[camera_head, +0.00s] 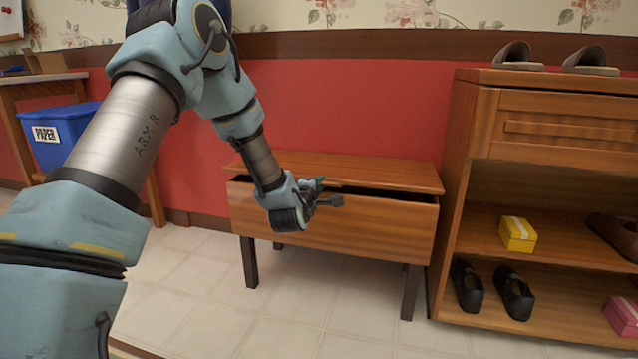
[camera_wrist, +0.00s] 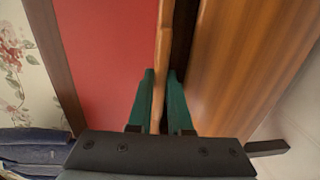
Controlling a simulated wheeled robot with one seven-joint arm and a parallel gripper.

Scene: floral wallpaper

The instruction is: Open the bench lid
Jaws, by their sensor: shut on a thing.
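The wooden bench (camera_head: 330,230) stands against the red wall, with a flat lid (camera_head: 385,172) on top. A dark gap shows between the lid's front edge and the front panel, so the lid is slightly raised. My gripper (camera_head: 320,185) is at the middle of the lid's front edge. In the wrist view, the green fingers of my gripper (camera_wrist: 160,100) lie on both sides of the thin lid edge (camera_wrist: 163,50), shut on it. The front panel (camera_wrist: 235,65) is to the right, past the dark gap. The bench's inside is hidden.
A wooden shoe cabinet (camera_head: 482,123) stands close at the bench's right, with slippers (camera_head: 515,57) on top and shoes and small boxes on its shelves. A blue paper bin (camera_head: 65,135) is at the left. Tiled floor (camera_head: 200,290) is clear before the bench.

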